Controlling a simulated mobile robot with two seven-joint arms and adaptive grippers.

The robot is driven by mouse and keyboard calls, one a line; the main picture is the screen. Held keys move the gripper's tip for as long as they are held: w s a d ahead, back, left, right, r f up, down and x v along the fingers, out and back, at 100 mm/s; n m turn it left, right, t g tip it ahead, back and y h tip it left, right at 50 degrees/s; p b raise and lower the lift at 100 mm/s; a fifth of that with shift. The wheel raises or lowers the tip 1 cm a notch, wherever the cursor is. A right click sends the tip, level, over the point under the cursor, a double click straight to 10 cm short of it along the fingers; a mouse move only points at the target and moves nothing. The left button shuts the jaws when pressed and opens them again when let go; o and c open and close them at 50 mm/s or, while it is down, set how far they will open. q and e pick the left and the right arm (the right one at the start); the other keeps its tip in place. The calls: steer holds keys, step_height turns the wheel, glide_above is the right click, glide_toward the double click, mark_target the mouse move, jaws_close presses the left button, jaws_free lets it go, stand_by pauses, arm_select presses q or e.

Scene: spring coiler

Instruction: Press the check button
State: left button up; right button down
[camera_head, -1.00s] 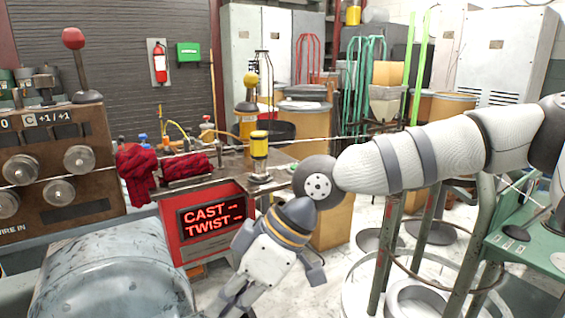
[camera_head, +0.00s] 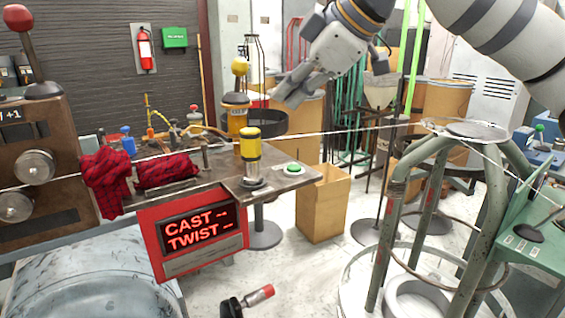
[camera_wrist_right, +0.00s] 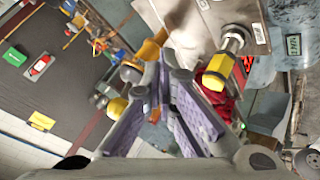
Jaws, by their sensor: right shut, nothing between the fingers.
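A round green button (camera_head: 293,169) with a pale rim sits on the right end of the brown machine table (camera_head: 230,187), to the right of a yellow-capped cylinder (camera_head: 250,150). No label is legible on it. My right gripper (camera_head: 284,92) is raised above and behind the table end in the picture, apart from the button, with its fingers pointing down and left. It is shut and empty; its purple-padded fingers (camera_wrist_right: 160,75) show in the right wrist view. The button cannot be made out in the wrist view. My left gripper is not in view.
A red display (camera_head: 200,230) reads "CAST --" and "TWIST --". A taut wire (camera_head: 345,131) crosses above the table's right end. Red plaid cloths (camera_head: 167,171) lie on the table. A green tripod stand (camera_head: 490,190) is at the right, a cardboard box (camera_head: 324,205) behind the table.

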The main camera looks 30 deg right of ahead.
mark_target(292, 168)
steer(key=shift+s, duration=0.2)
steer(key=shift+f, duration=4.35)
steer(key=shift+f, duration=0.15)
steer(key=shift+f, duration=0.3)
steer(key=shift+f, duration=0.4)
steer(key=shift+r, duration=0.8)
